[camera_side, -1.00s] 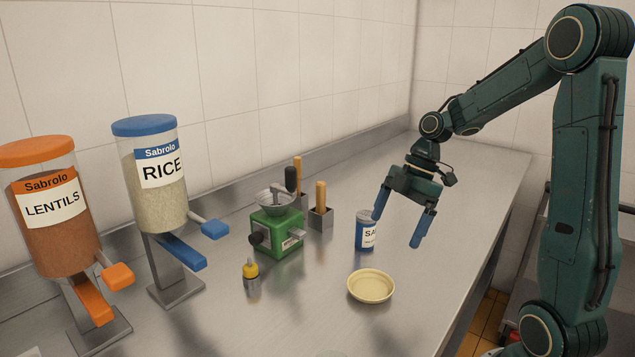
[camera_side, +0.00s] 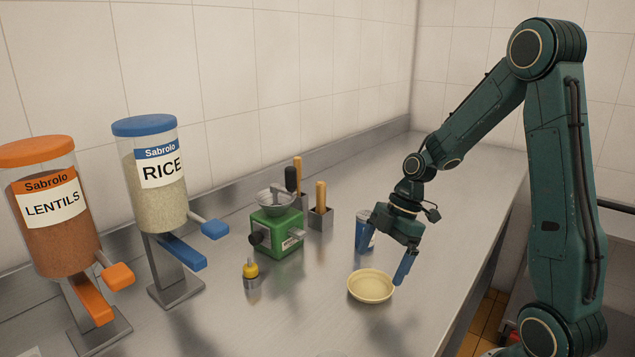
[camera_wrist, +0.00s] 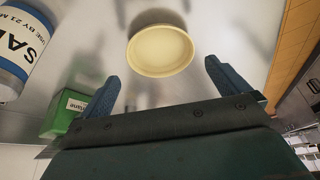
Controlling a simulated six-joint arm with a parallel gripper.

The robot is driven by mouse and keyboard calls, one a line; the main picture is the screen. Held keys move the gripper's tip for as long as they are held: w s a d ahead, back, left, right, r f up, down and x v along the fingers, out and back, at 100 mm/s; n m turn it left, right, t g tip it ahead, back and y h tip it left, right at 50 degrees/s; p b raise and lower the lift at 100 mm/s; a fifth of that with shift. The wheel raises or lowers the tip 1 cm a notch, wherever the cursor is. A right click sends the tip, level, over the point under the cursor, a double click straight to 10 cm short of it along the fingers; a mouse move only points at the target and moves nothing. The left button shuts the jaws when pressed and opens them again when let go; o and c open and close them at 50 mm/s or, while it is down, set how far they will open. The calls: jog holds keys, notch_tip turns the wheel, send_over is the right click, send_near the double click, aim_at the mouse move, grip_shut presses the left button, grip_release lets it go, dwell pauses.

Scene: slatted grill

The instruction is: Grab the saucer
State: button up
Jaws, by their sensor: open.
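The saucer (camera_side: 371,286) is a round, cream-coloured shallow dish resting on the steel counter. In the wrist view the saucer (camera_wrist: 161,50) lies ahead of the fingertips, between their lines. My gripper (camera_side: 385,262) is open and empty, with blue fingers, above and just behind the saucer in the side view. In the wrist view my gripper (camera_wrist: 162,76) shows its two fingers spread apart on either side, not touching the saucer.
A blue-and-white can (camera_side: 363,232) stands close behind my left finger; it also shows in the wrist view (camera_wrist: 22,42). Counter right of the saucer is clear.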

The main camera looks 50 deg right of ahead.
aim_at(368, 290)
jog(key=shift+a+f, duration=0.1)
jog(key=shift+f, duration=0.1)
jog(key=shift+x, duration=2.5)
jog(key=shift+r, duration=0.1)
jog(key=c, duration=0.9)
jog(key=shift+r, duration=0.1)
notch_tip(368, 290, up, 20)
jog(key=shift+f, duration=0.1)
